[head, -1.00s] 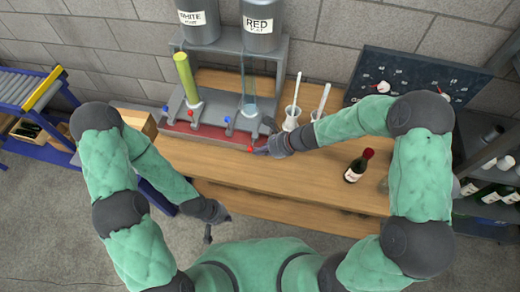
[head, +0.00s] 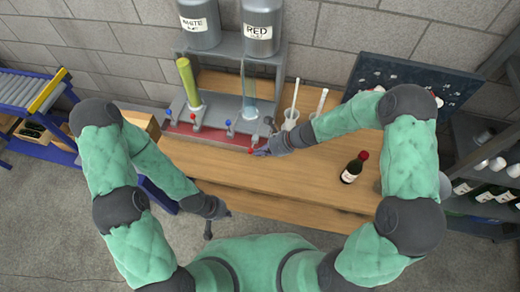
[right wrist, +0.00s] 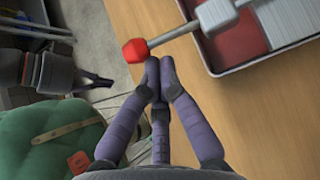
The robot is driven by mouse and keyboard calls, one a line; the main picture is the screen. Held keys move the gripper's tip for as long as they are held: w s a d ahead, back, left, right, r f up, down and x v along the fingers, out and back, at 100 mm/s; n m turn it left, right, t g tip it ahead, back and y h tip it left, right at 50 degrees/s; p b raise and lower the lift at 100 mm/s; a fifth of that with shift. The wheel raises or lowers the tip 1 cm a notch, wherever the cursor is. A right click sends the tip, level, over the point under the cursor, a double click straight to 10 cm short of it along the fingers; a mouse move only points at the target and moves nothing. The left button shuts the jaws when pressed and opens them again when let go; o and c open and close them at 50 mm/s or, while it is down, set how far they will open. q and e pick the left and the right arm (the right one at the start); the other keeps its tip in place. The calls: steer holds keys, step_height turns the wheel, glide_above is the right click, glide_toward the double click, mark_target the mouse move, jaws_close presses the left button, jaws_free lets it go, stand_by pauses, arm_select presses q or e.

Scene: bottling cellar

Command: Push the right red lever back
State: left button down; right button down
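The right red lever (head: 250,152) has a red knob on a grey rod and sticks out forward below the RED tank. In the right wrist view the knob (right wrist: 135,50) is just beyond my right fingertips, on their left; I cannot tell whether they touch. My right gripper (head: 257,152) has its fingers together, with nothing between them, at the knob's right side. The left red lever (head: 193,116) stands under the WHITE tank. My left gripper (head: 218,224) is low in front of the bench, its fingers apart and empty.
Blue-knobbed levers (head: 228,122) stand on the filler, over its red-floored tray (head: 215,136). A dark wine bottle (head: 350,171) stands on the bench (head: 310,185) to the right. Cylinders with white rods (head: 290,117) stand behind my right forearm. The front middle of the bench is clear.

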mark_target(252, 148)
steer(key=r+m+g+p, duration=0.1)
steer(key=p, duration=0.2)
steer(key=w+r+g+y+p, duration=0.1)
steer(key=p, duration=0.2)
steer(key=w+r+m+g+p, duration=0.1)
steer(key=g+p, duration=0.1)
steer(key=p, duration=0.1)
steer(key=shift+d+m+y, duration=0.3)
steer(key=shift+y, duration=0.1)
steer(key=shift+w+d+r, duration=0.2)
steer(key=shift+w+r, duration=0.1)
steer(key=shift+w, duration=0.25)
steer(key=shift+w+d+r, duration=0.15)
steer(key=shift+w+r, duration=0.1)
steer(key=shift+w, duration=0.25)
steer(key=shift+w+d+r, duration=0.1)
steer(key=shift+w, duration=0.3)
